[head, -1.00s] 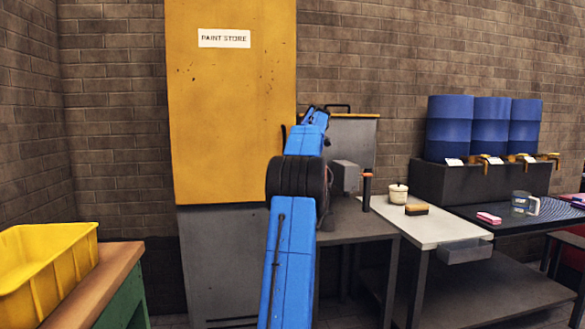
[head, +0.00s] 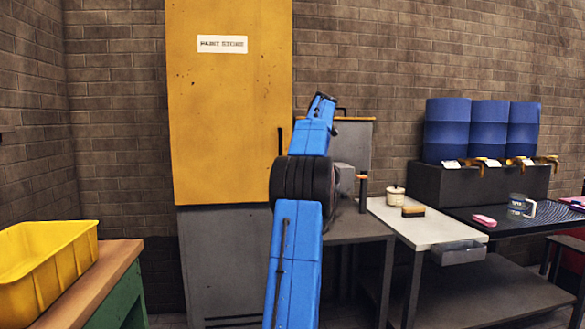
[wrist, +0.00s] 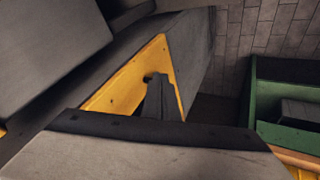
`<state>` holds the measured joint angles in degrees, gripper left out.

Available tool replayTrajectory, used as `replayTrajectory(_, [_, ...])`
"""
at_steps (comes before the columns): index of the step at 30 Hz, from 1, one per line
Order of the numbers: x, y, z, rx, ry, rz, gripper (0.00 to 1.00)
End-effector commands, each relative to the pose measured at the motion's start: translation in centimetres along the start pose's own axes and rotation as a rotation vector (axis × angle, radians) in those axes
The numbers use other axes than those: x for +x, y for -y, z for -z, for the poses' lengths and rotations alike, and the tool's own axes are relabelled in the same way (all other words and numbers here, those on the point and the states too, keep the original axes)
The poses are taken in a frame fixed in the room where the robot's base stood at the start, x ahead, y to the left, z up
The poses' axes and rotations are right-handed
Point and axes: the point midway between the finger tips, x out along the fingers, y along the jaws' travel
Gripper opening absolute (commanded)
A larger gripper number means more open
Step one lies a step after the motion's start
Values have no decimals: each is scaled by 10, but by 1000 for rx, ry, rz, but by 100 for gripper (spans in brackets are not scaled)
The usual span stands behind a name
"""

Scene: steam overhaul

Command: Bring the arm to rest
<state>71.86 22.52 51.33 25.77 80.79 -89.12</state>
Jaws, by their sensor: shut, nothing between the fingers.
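My blue arm (head: 294,262) rises in the middle of the head view, with a thick black joint (head: 303,180) and a shorter blue link (head: 312,135) above it. My gripper is not clearly visible in the head view, where the arm hides what lies behind it. In the wrist view my gripper (wrist: 157,80) shows as narrow dark fingers, shut and empty. Behind the fingers is a yellow surface (wrist: 125,85) with a grey one around it. I cannot tell the gap between them.
A yellow cabinet (head: 228,120) marked as a paint store stands behind the arm. A yellow bin (head: 45,262) sits on a wooden-topped green bench (head: 120,285) at left. At right, a pale table (head: 425,228) holds a small pot (head: 395,197) and a brush (head: 414,211). Blue drums (head: 488,130) stand beyond.

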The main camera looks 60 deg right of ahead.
Motion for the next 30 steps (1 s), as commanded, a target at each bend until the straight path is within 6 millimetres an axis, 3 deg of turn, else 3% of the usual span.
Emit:
replayTrajectory(7, [-28,-2,-3,0,0,0,0])
replayTrajectory(17, [-32,-2,-3,0,1,1,0])
replayTrajectory(20, [-32,3,5,4,0,5,0])
replayTrajectory(23, [-29,21,30,18,-1,19,0])
replayTrajectory(26, [-24,52,69,45,-3,41,0])
replayTrajectory(30, [-19,111,124,90,1,76,0])
